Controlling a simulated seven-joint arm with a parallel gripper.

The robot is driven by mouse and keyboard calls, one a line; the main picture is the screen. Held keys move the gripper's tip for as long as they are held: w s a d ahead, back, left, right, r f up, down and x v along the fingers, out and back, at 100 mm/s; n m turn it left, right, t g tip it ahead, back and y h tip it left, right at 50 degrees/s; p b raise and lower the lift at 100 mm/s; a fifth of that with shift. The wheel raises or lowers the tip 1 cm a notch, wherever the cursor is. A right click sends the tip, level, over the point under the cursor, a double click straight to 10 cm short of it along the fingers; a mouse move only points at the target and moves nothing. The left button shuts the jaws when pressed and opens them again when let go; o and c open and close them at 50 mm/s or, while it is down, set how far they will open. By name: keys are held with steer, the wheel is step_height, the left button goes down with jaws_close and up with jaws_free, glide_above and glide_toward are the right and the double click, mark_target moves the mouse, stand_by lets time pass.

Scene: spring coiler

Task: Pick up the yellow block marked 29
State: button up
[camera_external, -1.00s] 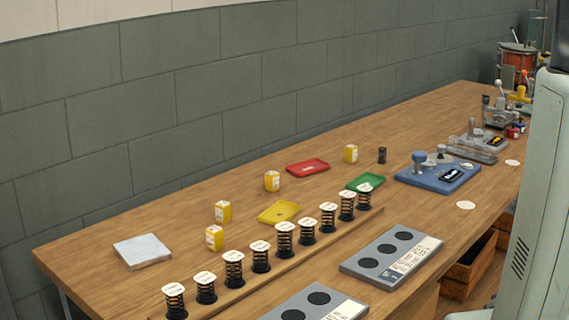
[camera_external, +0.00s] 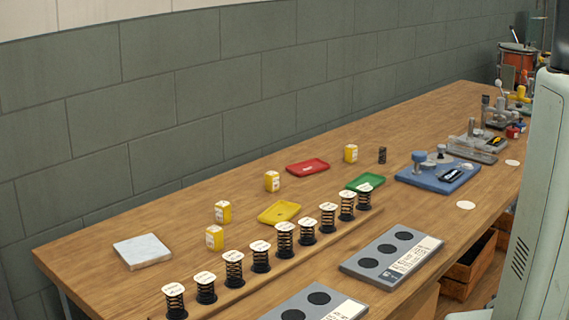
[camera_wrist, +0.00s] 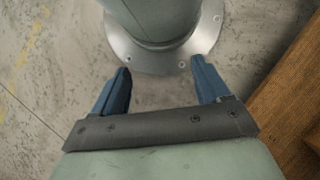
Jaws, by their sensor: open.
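Several yellow blocks with white labels stand on the wooden table in the external view. One block (camera_external: 214,238) is nearest, behind the row of springs. Another block (camera_external: 223,212) stands just behind it. A third block (camera_external: 272,181) is farther back, and one more block (camera_external: 351,153) is near the red tray. The labels are too small to read, so I cannot tell which block is marked 29. My gripper (camera_wrist: 162,82) shows in the wrist view with its two blue fingers apart and nothing between them. It points at the floor near a round metal base flange, away from the blocks.
Capped springs (camera_external: 285,240) stand in a row in front of the blocks. A yellow tray (camera_external: 279,212), red tray (camera_external: 307,167) and green tray (camera_external: 365,182) lie nearby. A white slab (camera_external: 142,251) lies at left. Grey plates (camera_external: 391,258) and a blue fixture (camera_external: 437,177) are at right.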

steer(key=shift+c, duration=1.1)
